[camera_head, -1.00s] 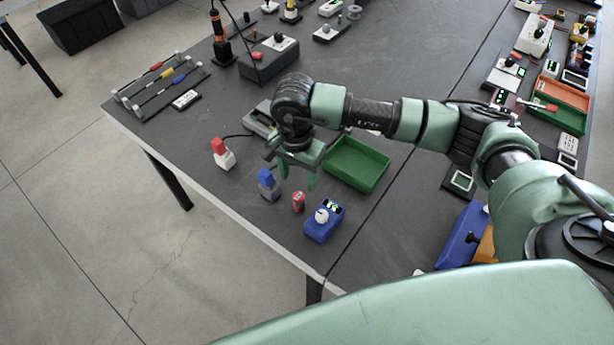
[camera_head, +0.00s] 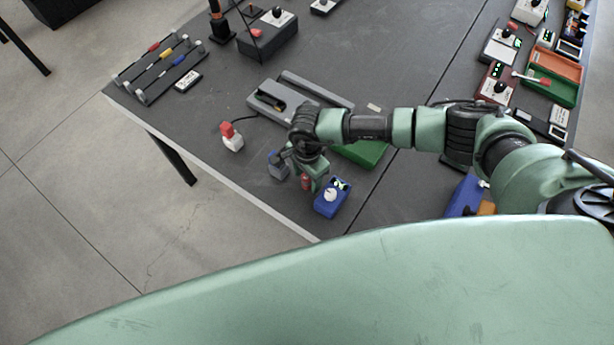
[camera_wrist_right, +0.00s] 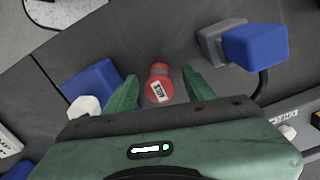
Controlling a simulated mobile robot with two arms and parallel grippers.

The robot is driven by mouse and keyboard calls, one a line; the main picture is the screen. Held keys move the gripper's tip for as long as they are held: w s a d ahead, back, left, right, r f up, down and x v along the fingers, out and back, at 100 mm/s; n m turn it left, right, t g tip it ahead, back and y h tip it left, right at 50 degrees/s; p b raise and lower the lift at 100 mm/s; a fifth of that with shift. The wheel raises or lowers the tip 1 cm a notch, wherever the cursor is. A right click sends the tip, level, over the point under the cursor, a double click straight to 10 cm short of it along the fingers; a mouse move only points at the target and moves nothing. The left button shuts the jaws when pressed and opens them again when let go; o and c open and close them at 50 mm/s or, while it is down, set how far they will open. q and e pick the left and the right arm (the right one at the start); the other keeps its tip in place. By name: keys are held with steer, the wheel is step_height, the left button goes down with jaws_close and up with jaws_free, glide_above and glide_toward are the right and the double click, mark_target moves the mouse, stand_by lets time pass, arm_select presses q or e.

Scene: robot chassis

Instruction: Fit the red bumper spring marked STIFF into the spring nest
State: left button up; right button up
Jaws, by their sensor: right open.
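The red bumper spring (camera_head: 306,182) stands on the dark table near its front edge, a small red cylinder. In the right wrist view the spring (camera_wrist_right: 159,86) shows a white label, too small to read surely. My right gripper (camera_head: 311,181) is low over it. In the right wrist view its open green fingers (camera_wrist_right: 162,88) are on either side of the spring, with gaps visible. A grey fixture (camera_head: 292,93) with a dark slot lies behind the arm; I cannot tell whether it is the spring nest. My left gripper is out of view.
A blue box (camera_head: 322,207) with a white knob stands close right of the spring. A blue-topped grey block (camera_head: 279,170) is close left. A red-topped white block (camera_head: 233,143) stands further left. A green tray (camera_head: 372,154) is partly hidden behind my arm.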

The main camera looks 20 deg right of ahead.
steer(key=shift+d, duration=0.1)
steer(key=c, duration=0.9)
jaws_close()
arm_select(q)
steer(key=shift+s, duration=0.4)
